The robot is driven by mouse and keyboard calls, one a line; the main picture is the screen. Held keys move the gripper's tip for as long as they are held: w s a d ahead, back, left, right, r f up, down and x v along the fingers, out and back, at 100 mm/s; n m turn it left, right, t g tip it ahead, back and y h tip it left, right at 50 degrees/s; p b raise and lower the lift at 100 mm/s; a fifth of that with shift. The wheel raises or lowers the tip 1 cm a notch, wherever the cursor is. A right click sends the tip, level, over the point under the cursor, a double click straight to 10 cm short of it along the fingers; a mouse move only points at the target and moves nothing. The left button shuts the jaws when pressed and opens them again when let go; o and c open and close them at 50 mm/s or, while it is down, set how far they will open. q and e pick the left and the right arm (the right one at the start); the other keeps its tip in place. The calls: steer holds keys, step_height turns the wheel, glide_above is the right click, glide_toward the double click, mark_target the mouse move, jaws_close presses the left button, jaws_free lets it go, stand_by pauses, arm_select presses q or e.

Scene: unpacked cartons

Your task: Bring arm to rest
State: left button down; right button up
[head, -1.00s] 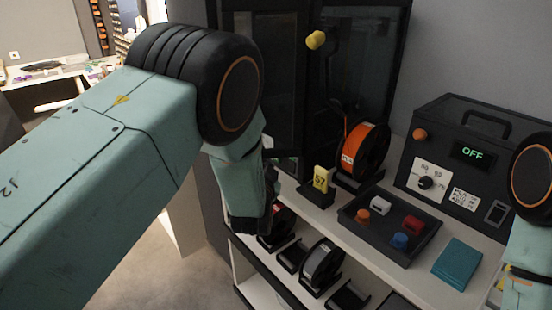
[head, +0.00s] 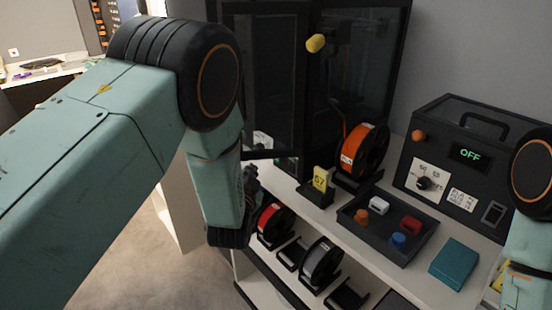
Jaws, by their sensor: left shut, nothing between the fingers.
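My left arm (head: 90,150) reaches in from the left, a teal link with a black ribbed joint. Its wrist hangs down beside the shelf's left end. My left gripper (head: 252,184) is dark, small and partly hidden behind the wrist. It is shut and empty, in front of the dark cabinet and above the red spool. Part of my right arm (head: 526,240) shows at the right edge. My right gripper is outside the picture.
The shelf top holds an orange spool (head: 364,150), a yellow tag marked 57 (head: 320,179), a tray of small coloured blocks (head: 400,257), a teal box (head: 454,263) and a black device reading OFF (head: 468,160). A red spool (head: 275,222) and a grey spool (head: 322,262) sit below. Floor shows at lower left.

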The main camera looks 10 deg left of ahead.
stand_by(0.4)
arm_select(q)
steer(key=s+a+f+n+g+h, duration=0.15)
steer(key=s+f+n+g, duration=0.45)
steer(key=s+f, duration=1.25)
steer(key=s+f+g+b, duration=0.1)
steer(key=s+f+g, duration=0.1)
steer(key=s, duration=0.7)
steer(key=s+a+f+g+b, duration=0.1)
steer(key=s+g, duration=0.3)
steer(key=s, duration=0.5)
steer(key=s+f+g+b, duration=0.1)
steer(key=s+f+g, duration=0.2)
steer(key=s, duration=0.6)
steer(key=shift+a+f+g, duration=0.25)
steer(key=shift+g, duration=0.35)
steer(key=shift+h, duration=0.25)
